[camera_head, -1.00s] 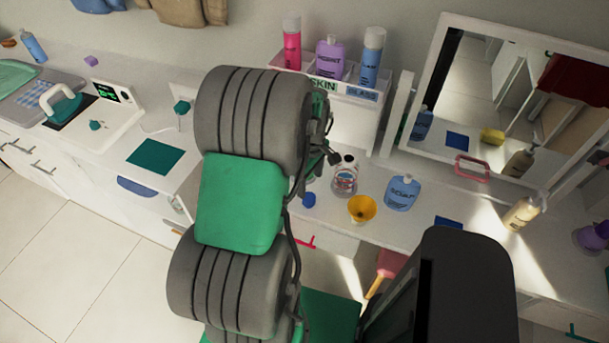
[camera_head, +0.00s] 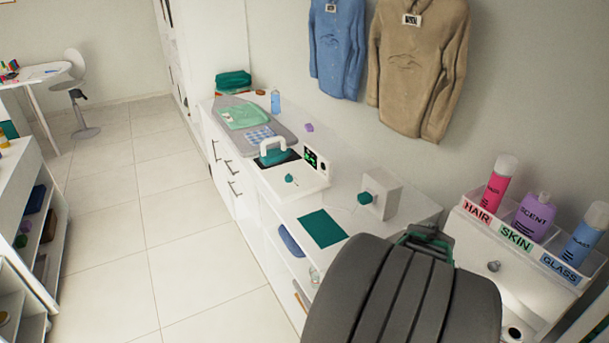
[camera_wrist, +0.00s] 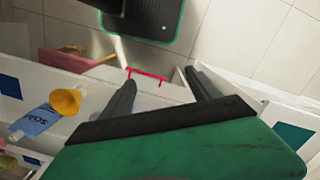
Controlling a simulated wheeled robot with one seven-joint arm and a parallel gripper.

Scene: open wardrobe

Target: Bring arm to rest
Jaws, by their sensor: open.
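My gripper (camera_wrist: 158,82) shows in the wrist view with its two dark fingers apart and nothing between them. It hangs over the front edge of the white counter (camera_wrist: 155,101), near a red handle (camera_wrist: 148,75). In the head view a large grey ribbed link of my arm (camera_head: 405,300) fills the bottom right.
The labelled organizer (camera_head: 515,240) with bottles stands beside my arm. A teal mat (camera_head: 322,228) lies on the counter. The tiled floor (camera_head: 165,235) at left is clear.

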